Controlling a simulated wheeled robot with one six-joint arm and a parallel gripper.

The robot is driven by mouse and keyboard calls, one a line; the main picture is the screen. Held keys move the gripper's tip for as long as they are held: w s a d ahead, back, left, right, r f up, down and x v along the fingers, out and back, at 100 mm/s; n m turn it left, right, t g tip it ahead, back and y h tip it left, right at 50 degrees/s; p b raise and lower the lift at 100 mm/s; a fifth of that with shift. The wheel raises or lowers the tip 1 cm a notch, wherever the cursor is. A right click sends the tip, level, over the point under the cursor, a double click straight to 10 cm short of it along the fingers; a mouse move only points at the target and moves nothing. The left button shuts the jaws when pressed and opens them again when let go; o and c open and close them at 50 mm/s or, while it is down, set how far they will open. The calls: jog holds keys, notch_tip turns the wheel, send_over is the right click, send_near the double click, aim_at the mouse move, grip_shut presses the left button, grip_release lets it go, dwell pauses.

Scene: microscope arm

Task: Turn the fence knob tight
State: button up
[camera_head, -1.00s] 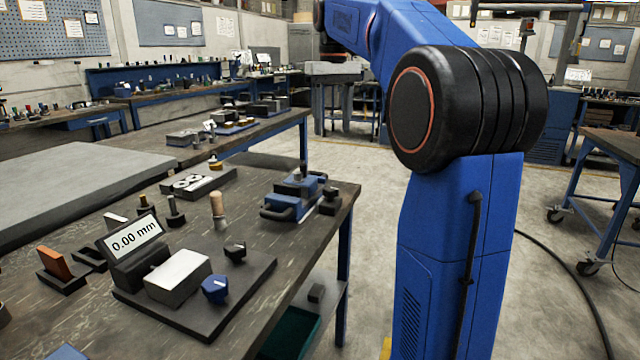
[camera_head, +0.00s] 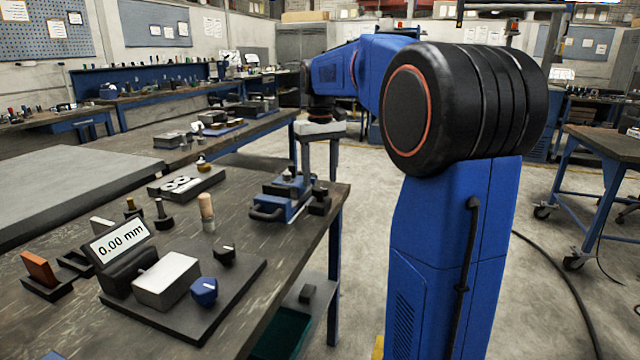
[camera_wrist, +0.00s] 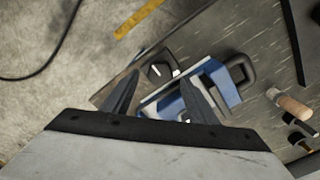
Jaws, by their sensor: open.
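My gripper (camera_wrist: 160,80) is open and empty in the wrist view, pointing down over the blue bench fixture (camera_wrist: 178,105). A black knob with a pale mark (camera_wrist: 159,72) shows between and beyond the fingertips. In the head view my gripper (camera_head: 319,172) hangs above the right end of the blue fixture (camera_head: 283,197). The black knob there (camera_head: 319,200) is apart from the fingers as far as I can tell. A blue knob (camera_head: 204,291) and another black knob (camera_head: 224,255) sit on the dark plate. I cannot tell which is the fence knob.
The dark plate (camera_head: 230,308) also carries a metal block (camera_head: 165,279) and a 0.00 mm display (camera_head: 119,240). A wooden-handled tool (camera_head: 206,207) stands behind it. A bored block (camera_head: 186,182) lies farther back. Open floor (camera_head: 372,215) lies right of the bench.

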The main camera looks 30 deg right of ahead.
aim_at(320, 194)
jog(key=shift+f, duration=1.5)
jog(key=c, duration=1.1)
jog(key=shift+o, duration=0.2)
